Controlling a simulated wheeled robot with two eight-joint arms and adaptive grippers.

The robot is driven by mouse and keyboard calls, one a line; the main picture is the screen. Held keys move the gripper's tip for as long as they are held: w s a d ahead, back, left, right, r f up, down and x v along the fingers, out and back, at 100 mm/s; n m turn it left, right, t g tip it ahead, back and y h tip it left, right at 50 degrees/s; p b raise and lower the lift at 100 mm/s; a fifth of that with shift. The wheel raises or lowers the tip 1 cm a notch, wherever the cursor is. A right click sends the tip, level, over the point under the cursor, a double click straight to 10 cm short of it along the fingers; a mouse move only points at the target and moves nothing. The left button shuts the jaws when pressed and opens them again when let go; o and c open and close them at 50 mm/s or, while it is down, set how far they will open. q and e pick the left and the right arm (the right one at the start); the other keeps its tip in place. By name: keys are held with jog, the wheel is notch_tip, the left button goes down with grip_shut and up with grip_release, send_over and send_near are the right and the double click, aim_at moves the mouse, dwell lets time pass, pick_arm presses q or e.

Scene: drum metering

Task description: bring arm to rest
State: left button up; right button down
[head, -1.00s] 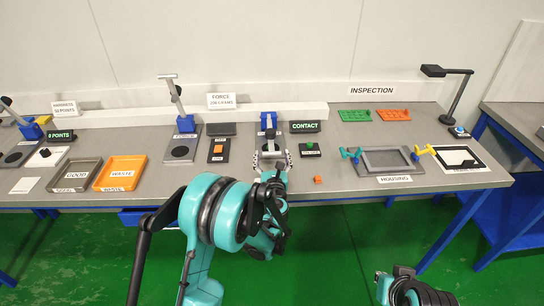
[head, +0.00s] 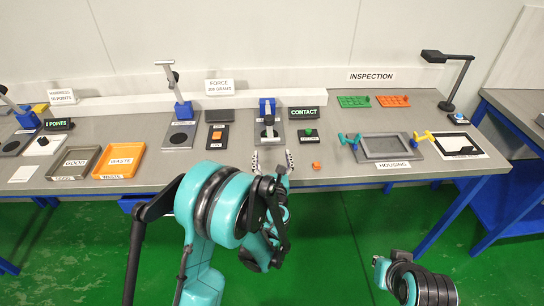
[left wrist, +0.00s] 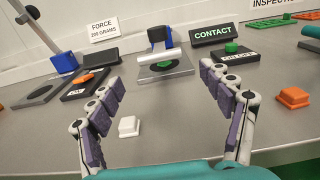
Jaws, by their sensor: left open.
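My left gripper (head: 272,162) is open and empty at the table's front edge, in front of the contact station (head: 269,136). In the left wrist view its two fingers (left wrist: 158,80) stand wide apart, with the station's grey plate and green disc (left wrist: 164,65) beyond them. A small white block (left wrist: 128,126) lies on the table between the fingers, apart from both. An orange block (head: 316,166) lies to the right of the gripper and also shows in the left wrist view (left wrist: 293,97).
A table (head: 340,178) spans the view. The grey GOOD tray (head: 74,177) and orange WASTE tray (head: 120,175) are at left. A grey housing frame (head: 388,158) with blue and yellow clamps is at right. A green button (head: 308,133) stands beside the contact station. Green floor is open in front.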

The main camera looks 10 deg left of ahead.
dwell(0.3)
pick_arm(q)
jog(key=shift+s+a+r+n, duration=0.1)
jog(key=shift+a+r+n, duration=0.1)
jog(key=shift+a+n, duration=0.25)
jog(key=s+a+r+n+g, duration=0.1)
jog(key=n, duration=0.1)
jog(key=s+a+r+n+g, duration=0.1)
jog(key=a+n, duration=0.1)
jog(key=n, duration=0.1)
jog(key=s+a+r+n+y, duration=0.1)
jog(key=n, duration=0.2)
jog(key=shift+s+a+g, duration=0.25)
jog(key=shift+s+g, duration=0.15)
jog(key=s+a+n+g, duration=0.3)
jog(key=s+n, duration=0.5)
jog(key=n, duration=0.1)
jog(key=s+d+f+n+g+h, duration=0.1)
jog(key=s+d+n+g+h, duration=0.1)
jog(key=s+n, duration=0.5)
jog(key=s+d+f+n+g+h, duration=0.1)
jog(key=s+d+n+h, duration=0.3)
jog(key=s+n, duration=0.4)
jog(key=s+g, duration=0.1)
jog(key=s, duration=0.2)
jog(key=shift+s+f+g, duration=0.25)
jog(key=shift+s+g, duration=0.05)
jog(key=shift+s, duration=0.05)
